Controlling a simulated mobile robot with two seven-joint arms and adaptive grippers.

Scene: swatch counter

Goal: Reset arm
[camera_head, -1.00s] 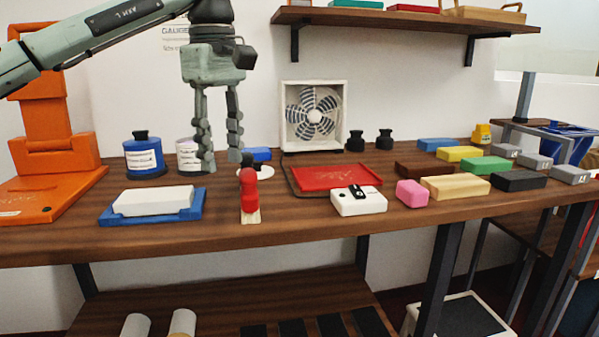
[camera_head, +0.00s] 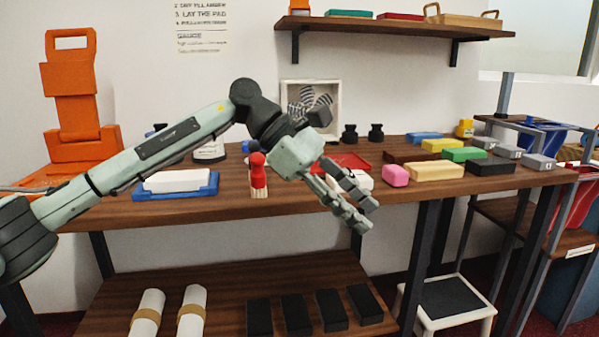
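My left gripper (camera_head: 368,217) is open and empty. Its arm comes in from the left across the front of the counter (camera_head: 290,205). Its fingers slant down and right, just in front of the counter's front edge in the picture. The hand partly hides the red mat (camera_head: 345,160) and a white block-like item (camera_head: 362,179) behind it. A red-topped tool (camera_head: 258,175) stands to the left of the hand. My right gripper is not in view.
A white block (camera_head: 178,180) lies on a blue tray (camera_head: 215,190) behind my forearm. An orange stand (camera_head: 75,105) is at the left, a boxed fan (camera_head: 335,97) behind. Coloured blocks, including a pink one (camera_head: 395,175), lie right. A lower shelf (camera_head: 235,275) holds rolls and black blocks.

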